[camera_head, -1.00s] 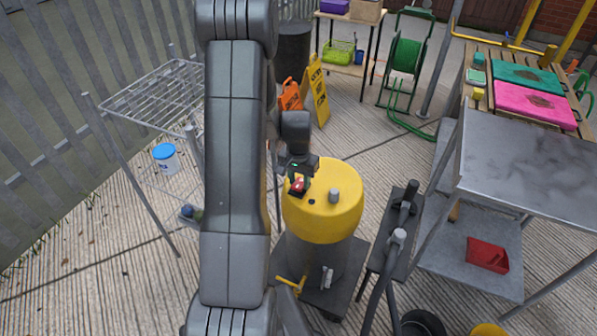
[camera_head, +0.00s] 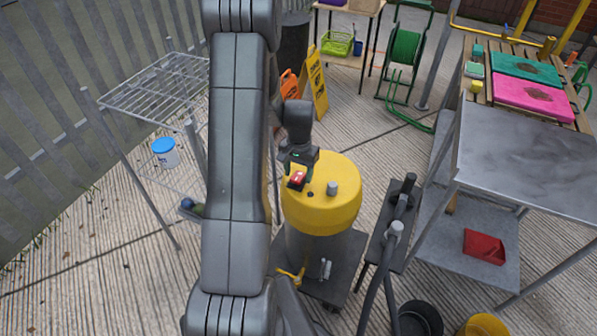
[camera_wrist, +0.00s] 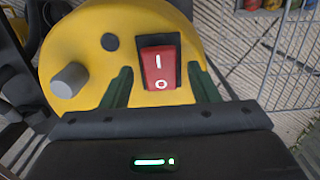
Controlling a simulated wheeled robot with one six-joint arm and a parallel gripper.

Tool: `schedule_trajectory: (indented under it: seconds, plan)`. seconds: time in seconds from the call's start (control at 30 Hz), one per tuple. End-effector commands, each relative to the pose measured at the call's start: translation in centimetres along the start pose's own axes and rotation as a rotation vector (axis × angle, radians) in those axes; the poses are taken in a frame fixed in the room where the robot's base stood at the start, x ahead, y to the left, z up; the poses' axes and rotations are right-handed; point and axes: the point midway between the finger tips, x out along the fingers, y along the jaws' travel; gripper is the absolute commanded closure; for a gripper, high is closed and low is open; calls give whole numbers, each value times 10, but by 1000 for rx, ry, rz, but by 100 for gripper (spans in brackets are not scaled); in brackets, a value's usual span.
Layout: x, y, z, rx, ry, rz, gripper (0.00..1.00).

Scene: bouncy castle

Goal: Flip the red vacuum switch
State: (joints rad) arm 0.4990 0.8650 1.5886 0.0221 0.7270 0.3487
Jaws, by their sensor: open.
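The vacuum (camera_head: 335,215) is a grey drum with a yellow top, standing on a dark wheeled base. Its red switch (camera_wrist: 161,66) sits in a black frame on the yellow top, with a white line at one end and a white circle at the other. The switch also shows small in the head view (camera_head: 297,180). My gripper (camera_wrist: 162,84) is open at the switch, with one dark finger on each side of it. Whether the fingers touch the switch I cannot tell.
A grey knob (camera_wrist: 69,80) stands up from the yellow top beside the switch. A stand with a hose and tools (camera_head: 393,235) is right of the vacuum. A metal table (camera_head: 530,165) is farther right, and a wire rack (camera_head: 155,95) is at left.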

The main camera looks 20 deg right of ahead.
Motion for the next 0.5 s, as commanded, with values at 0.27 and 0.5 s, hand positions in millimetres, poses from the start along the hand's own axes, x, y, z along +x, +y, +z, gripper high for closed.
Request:
schedule_trajectory:
  seconds: [0.27, 0.5]
  plan:
    - [-40, 0, -2, 0, 7, -3, 45]
    - [-95, 0, -2, 1, 7, -3, 45]
